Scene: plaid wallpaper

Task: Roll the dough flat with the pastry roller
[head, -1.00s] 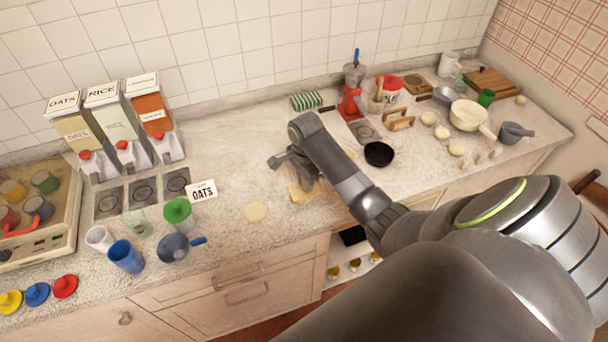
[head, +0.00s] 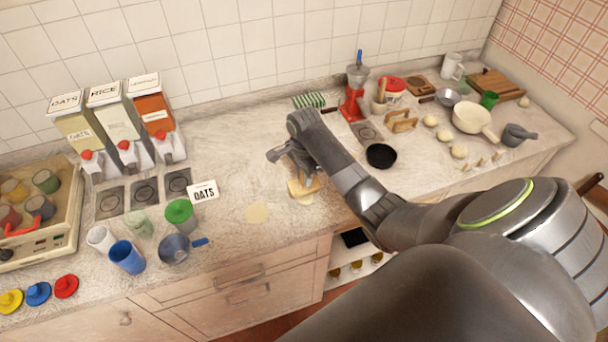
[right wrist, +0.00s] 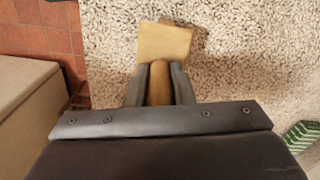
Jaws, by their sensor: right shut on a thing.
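My right gripper (head: 298,172) is shut on the pastry roller's handle, low over the counter's middle. The wooden pastry roller (head: 303,190) shows below the fingers. In the right wrist view its handle (right wrist: 160,82) sits between the two fingers (right wrist: 159,88), and its wider pale wooden head (right wrist: 164,43) extends beyond them. I cannot tell whether the roller touches the counter. My left gripper is not in view.
Oats and rice dispensers (head: 104,120) stand at the left, with cups and a green-lidded jar (head: 180,213) before them. A black bowl (head: 381,155), a red grinder (head: 352,105) and several dough balls (head: 459,152) are at the right. Counter behind the dough is clear.

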